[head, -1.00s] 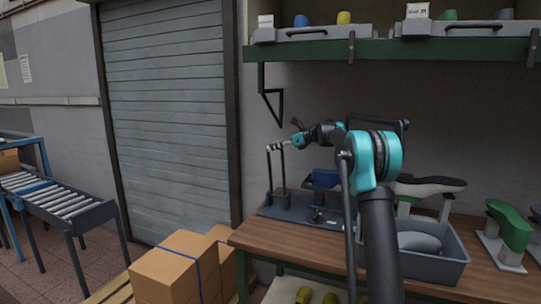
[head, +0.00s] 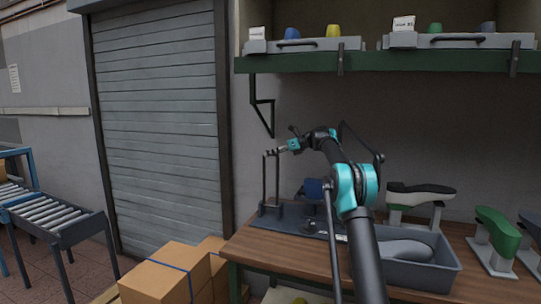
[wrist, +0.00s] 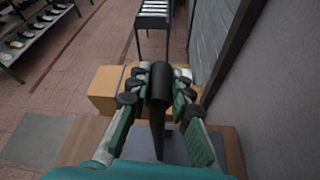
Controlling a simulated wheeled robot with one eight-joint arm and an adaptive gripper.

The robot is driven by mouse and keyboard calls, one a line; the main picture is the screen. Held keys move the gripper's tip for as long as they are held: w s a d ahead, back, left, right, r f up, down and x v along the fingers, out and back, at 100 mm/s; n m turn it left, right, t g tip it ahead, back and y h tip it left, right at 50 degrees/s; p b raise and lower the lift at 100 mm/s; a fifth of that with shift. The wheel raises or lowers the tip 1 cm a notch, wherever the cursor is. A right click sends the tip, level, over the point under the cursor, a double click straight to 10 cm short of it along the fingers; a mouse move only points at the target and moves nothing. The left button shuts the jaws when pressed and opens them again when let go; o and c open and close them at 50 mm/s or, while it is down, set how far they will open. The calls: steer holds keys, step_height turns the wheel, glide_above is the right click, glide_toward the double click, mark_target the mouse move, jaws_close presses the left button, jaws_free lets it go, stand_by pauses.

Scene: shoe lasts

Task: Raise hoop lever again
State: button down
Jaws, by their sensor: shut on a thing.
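The hoop lever (head: 264,182) stands upright at the left end of a dark base plate (head: 287,225) on the wooden bench. Its two thin dark posts rise to a crossbar near my gripper (head: 276,152). In the wrist view, my gripper (wrist: 159,84) is shut on the dark round bar of the hoop lever (wrist: 157,118), with a finger on each side. A blue part (head: 314,188) sits on the plate to the right of the lever, partly hidden by my arm.
A grey bin (head: 447,265) holding a grey last stands on the bench (head: 285,255) at right. Black and green lasts (head: 497,231) stand near it. A shelf (head: 390,62) hangs above. Cardboard boxes (head: 165,277) stand at the lower left.

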steer(key=shift+w+d, duration=0.1)
steer(key=shift+w, duration=0.1)
steer(key=c, duration=1.3)
jaws_free()
steer(key=shift+c, duration=0.2)
steer(key=v, duration=1.2)
steer(key=s+d+f+n+h, duration=0.3)
steer(key=s+f+n, duration=0.5)
steer(key=s+f, duration=0.5)
steer(key=s+d+f+n+h, duration=0.3)
steer(key=s+f, duration=1)
steer(key=s, duration=1.3)
steer(key=s+d+f+n+h, duration=0.3)
steer(key=s+f+n+h, duration=0.4)
steer(key=s+f+n, duration=0.5)
steer(key=s+f, duration=0.1)
steer(key=s, duration=0.6)
steer(key=shift+s+n+t, duration=0.3)
steer(key=shift+s, duration=0.05)
